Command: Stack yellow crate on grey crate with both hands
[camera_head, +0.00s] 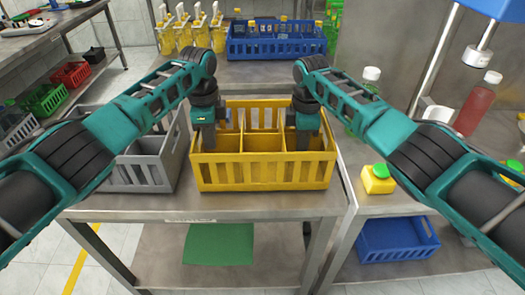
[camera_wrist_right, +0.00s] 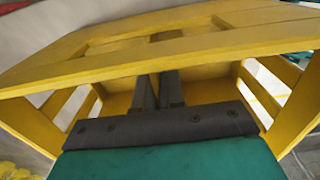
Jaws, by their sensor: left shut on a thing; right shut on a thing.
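The yellow crate (camera_head: 262,176) is in the middle of the head view, upright, with divided compartments that look empty. The grey crate (camera_head: 150,176) is just to its left, partly hidden by my left arm. My left gripper (camera_head: 209,140) reaches down into the left part of the yellow crate and is shut on it. My right gripper (camera_head: 300,140) reaches down into the right part and is shut on it too. In the right wrist view, the fingers (camera_wrist_right: 170,88) are between the yellow crate's walls (camera_wrist_right: 150,68). I cannot tell whether the crate touches the table.
The metal table (camera_head: 250,205) has a narrow bare strip in front of the crates. Behind stands a blue crate (camera_head: 275,48) with bottles. To the right are a yellow bottle with a green cap (camera_head: 378,180) and a red bottle (camera_head: 478,105). A blue bin (camera_head: 395,240) is below.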

